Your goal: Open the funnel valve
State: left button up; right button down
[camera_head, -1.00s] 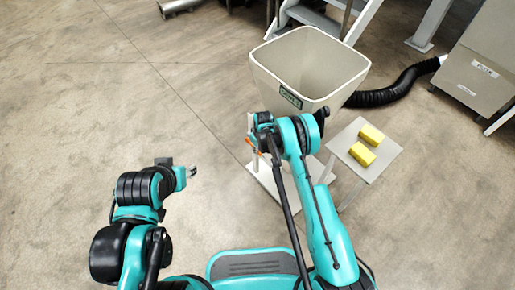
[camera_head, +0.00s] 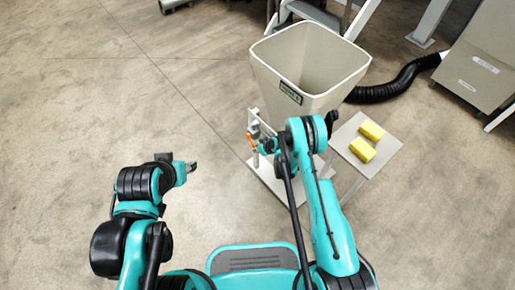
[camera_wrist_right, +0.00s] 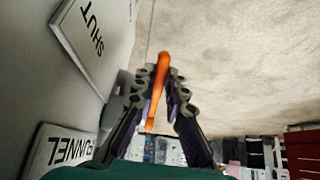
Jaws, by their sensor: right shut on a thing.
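The pale funnel (camera_head: 293,92) stands upright ahead of me, its wide open top facing up. The orange valve handle (camera_head: 251,139) shows at the funnel's lower left, below a whitish plate (camera_head: 253,118). My right gripper (camera_head: 259,144) is at the handle. In the right wrist view the orange handle (camera_wrist_right: 162,68) lies between the fingers of my right gripper (camera_wrist_right: 160,92), which is shut on it. A plate marked SHUT (camera_wrist_right: 97,38) is at upper left there. My left gripper (camera_head: 191,167) is over open floor, away from the funnel; its finger gap is too small to tell.
A small table (camera_head: 372,176) with two yellow blocks (camera_head: 366,141) stands right of the funnel. A black hose (camera_head: 390,92) runs behind it to a grey cabinet (camera_head: 480,65). Stair structure stands at the back. The floor at left is clear.

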jog(key=c, duration=1.6)
grip_release()
jog(key=shift+o, duration=0.2)
notch_tip(320, 180, up, 10)
